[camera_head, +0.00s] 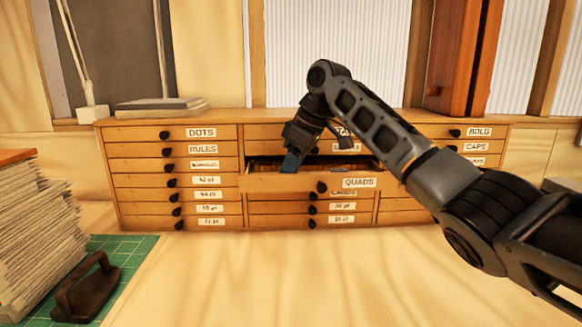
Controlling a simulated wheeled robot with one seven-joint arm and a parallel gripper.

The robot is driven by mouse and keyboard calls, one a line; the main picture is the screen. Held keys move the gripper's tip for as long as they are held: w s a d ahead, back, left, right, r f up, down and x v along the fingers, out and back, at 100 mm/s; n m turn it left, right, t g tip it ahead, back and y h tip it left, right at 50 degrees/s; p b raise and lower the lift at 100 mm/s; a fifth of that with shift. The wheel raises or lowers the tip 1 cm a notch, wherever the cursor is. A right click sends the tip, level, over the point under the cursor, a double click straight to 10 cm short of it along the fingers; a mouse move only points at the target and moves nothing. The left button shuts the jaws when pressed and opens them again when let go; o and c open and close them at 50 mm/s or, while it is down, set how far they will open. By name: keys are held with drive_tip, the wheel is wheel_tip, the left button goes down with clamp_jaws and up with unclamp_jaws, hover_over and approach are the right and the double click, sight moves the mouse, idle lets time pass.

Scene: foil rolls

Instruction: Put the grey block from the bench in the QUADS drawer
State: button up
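The QUADS drawer (300,183) is pulled out from the middle column of the wooden cabinet, with its label on the front at right. Its inside shows as a narrow strip with small brownish contents. My gripper (291,162) points down over the left part of this open drawer, its tip at or just above the opening. A small blue-grey patch shows at the tip. I cannot tell if it is the grey block or part of the fingers. No grey block shows clearly on the bench, and the finger gap is too small to make out.
The wooden cabinet (145,168) has several other labelled drawers, all shut. The bench (270,280) in front is clear. At left are a paper stack (35,235), a green mat (125,255) and a dark handled tool (88,290). A flat grey stack (160,106) lies on the cabinet top.

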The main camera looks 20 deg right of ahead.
drive_tip(key=shift+r, duration=0.1)
drive_tip(key=b+v, duration=0.1)
drive_tip(key=v, duration=1.1)
drive_tip(key=shift+w+a+r, duration=0.1)
idle(1.0)
